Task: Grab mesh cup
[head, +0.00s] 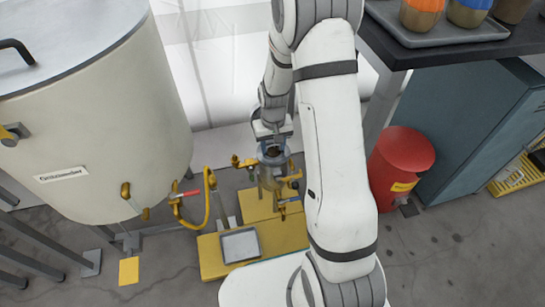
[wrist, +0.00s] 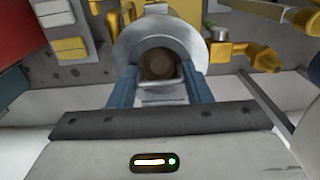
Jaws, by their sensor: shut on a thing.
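My gripper (wrist: 161,82) has its two blue fingers on either side of a grey round cup (wrist: 160,28), which I take to be the mesh cup. The gripper is shut on it. The cup's round opening and brownish inside face the wrist camera. In the head view, my gripper (head: 272,143) is low at the centre, at a grey piece of equipment with yellow fittings. The cup is small and partly hidden there, and I cannot tell whether it still touches its support.
A yellow base (head: 212,262) with a grey square tray (head: 240,244) lies below. A large cream tank (head: 95,120) with a yellow hose (head: 208,195) stands left. A red bin (head: 402,160) and a dark table (head: 450,48) with a tray of cups stand right.

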